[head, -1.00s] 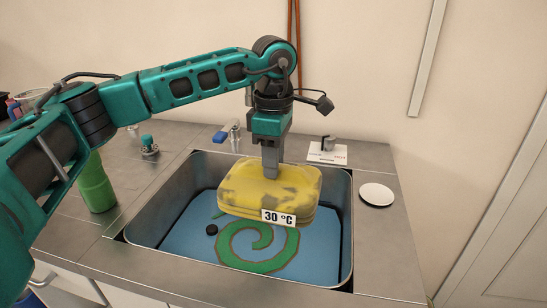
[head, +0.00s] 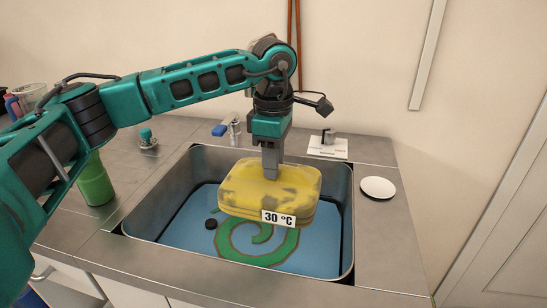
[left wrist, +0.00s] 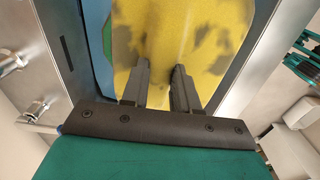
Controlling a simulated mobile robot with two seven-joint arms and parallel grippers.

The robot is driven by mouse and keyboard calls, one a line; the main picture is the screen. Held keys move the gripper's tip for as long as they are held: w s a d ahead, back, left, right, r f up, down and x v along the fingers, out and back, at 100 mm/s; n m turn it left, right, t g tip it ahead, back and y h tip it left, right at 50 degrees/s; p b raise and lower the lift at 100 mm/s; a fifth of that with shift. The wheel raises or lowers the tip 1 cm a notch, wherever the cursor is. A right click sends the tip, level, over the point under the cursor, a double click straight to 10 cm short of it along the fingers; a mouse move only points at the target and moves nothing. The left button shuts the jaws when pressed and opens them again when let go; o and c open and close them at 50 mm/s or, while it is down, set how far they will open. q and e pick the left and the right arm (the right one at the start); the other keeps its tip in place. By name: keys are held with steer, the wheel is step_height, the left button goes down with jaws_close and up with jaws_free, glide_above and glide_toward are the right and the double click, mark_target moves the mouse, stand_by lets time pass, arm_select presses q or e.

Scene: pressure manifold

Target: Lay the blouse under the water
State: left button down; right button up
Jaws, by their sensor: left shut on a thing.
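The blouse (head: 262,185) is a folded yellow bundle with grey patches and a "30 °C" tag on its front. My left gripper (head: 271,172) is shut on its top and holds it over the sink (head: 170,187). Blue water (head: 185,226) covers the sink's bottom, with a green spiral (head: 262,250) showing there, partly hidden by the blouse. In the left wrist view the fingers (left wrist: 160,85) meet the yellow cloth (left wrist: 185,40). I cannot tell whether the blouse's underside touches the water. My right gripper is not in view.
A small black disc (head: 211,224) lies in the sink, left of the blouse. A green container (head: 95,180) stands at left. The front counter strip is clear.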

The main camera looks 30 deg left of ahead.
mark_target(273, 182)
arm_select(q)
steer(key=shift+f+b, duration=0.4)
steer(key=shift+f, duration=0.4)
steer(key=shift+f+b, duration=0.4)
steer(key=shift+f, duration=0.2)
steer(key=shift+f+b, duration=0.4)
steer(key=shift+f, duration=0.25)
steer(key=shift+f+b, duration=0.4)
steer(key=shift+f, duration=0.2)
steer(key=shift+f+b, duration=0.5)
steer(key=shift+f, duration=0.35)
step_height(273, 182, down, 7)
steer(key=b, duration=0.4)
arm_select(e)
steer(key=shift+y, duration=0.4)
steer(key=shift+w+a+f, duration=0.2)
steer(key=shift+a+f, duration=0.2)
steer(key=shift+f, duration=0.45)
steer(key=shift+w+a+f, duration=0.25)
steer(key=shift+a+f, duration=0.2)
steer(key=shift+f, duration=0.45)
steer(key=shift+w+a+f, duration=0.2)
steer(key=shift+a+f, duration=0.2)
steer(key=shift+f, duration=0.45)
arm_select(q)
steer(key=shift+f+b, duration=1.6)
steer(key=shift+f, duration=0.45)
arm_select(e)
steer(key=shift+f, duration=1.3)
